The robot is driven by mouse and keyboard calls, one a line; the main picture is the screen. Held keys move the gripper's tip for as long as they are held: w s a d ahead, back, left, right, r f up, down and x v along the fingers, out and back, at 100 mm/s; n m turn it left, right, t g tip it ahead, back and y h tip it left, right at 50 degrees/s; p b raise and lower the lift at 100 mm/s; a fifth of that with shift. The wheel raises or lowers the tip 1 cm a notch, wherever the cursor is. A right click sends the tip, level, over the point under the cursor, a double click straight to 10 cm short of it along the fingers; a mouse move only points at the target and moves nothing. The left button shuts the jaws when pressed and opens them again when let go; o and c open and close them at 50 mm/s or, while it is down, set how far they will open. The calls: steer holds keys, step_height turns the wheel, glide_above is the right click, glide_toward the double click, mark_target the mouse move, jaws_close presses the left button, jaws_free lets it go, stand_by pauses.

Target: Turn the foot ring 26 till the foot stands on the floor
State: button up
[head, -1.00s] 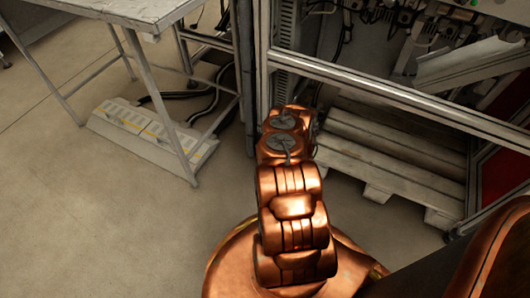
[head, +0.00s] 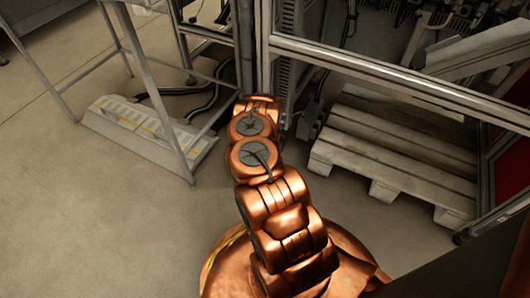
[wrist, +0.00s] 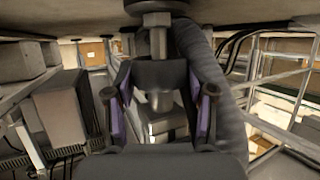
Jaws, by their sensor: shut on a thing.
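In the wrist view, a dark grey ring (wrist: 162,73) sits between the fingers of my gripper (wrist: 160,78). I take it for foot ring 26; no number is readable. A pale bolt-like stem with a hex part (wrist: 157,36) stands above it in the picture, against a broad pale surface. A rounded grey stub (wrist: 160,100) shows below the ring. The two purple-padded fingers flank the ring and are shut on it. Whether the foot touches the floor cannot be told. In the head view, my arm hides the gripper and the ring.
In the head view, a wooden pallet (head: 400,150) lies right of my arm, behind a metal frame (head: 400,82). A table leg frame (head: 150,90) and a pale floor unit (head: 150,130) stand left. Dark cables (head: 205,105) lie behind. The front left floor is clear.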

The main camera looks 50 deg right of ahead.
stand_by(0.3)
steer(key=o, duration=1.2)
steer(key=shift+s+d+r+n+y+p, duration=0.1)
steer(key=shift+r+n+y+p, duration=0.15)
steer(key=shift+p, duration=0.55)
